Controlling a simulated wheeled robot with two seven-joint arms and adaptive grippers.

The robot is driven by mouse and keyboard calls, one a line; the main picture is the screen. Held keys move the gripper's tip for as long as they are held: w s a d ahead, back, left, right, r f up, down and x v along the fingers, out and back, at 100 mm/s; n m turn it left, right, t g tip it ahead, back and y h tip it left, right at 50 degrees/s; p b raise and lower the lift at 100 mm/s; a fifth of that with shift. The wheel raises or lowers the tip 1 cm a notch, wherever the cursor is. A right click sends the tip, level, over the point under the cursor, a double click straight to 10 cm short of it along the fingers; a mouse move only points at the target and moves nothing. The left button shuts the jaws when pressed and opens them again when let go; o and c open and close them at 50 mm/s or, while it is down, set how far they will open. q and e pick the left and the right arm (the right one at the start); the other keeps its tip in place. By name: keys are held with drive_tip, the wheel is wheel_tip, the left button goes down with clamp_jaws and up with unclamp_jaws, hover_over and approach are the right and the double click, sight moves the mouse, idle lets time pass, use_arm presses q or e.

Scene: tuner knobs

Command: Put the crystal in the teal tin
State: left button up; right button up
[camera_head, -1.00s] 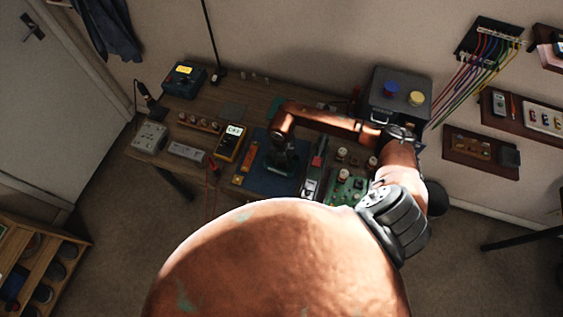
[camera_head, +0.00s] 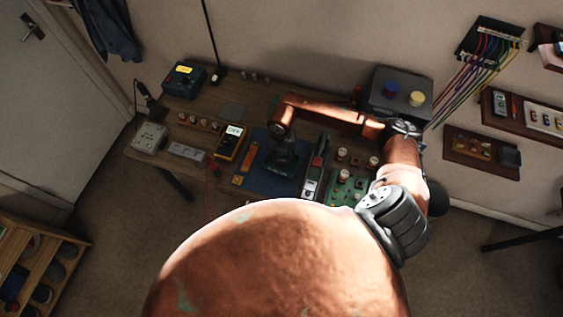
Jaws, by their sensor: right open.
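My right arm reaches over the workbench, and my right gripper (camera_head: 284,163) points down over the dark blue mat (camera_head: 262,184). It is open. A small dark teal shape shows at the fingertips; it may be the teal tin, but it is too small and covered to be sure. I cannot make out the crystal; it is too small or hidden by the gripper. My left gripper is not in view.
A yellow meter (camera_head: 229,143) and an orange strip (camera_head: 246,160) lie left of the gripper. A green circuit board (camera_head: 345,187) with knobs is on the right. A grey box (camera_head: 398,94) with blue and yellow knobs stands at the back right.

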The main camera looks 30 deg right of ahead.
sight(282, 162)
wheel_tip(282, 162, up, 8)
drive_tip(key=shift+b, duration=0.3)
